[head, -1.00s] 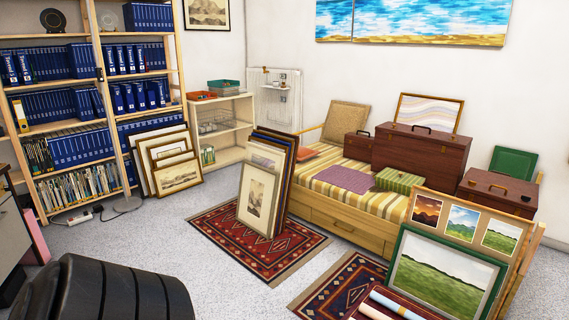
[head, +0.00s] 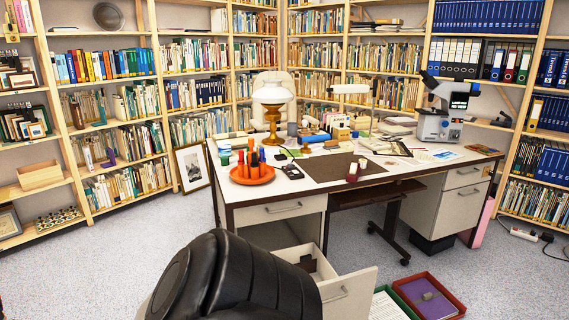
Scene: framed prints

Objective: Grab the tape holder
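The desk (head: 255,213) stands across the middle of the head view, its top crowded with small items. I cannot pick out the tape holder for certain among them. A small black item (head: 292,171) lies near the desk's left front, beside an orange tray (head: 252,180) of orange, green and dark upright pieces. It is too small to identify. A small red and white item (head: 352,172) stands on the dark desk pad (head: 322,167). Neither of my grippers is in view.
A black padded shape (head: 225,275), like a chair back, fills the lower foreground before the desk. An open drawer (head: 345,297) juts out beside it. A red box (head: 455,301) is on the floor. A lamp (head: 272,110) and a microscope (head: 437,115) stand on the desk. Floor at left is clear.

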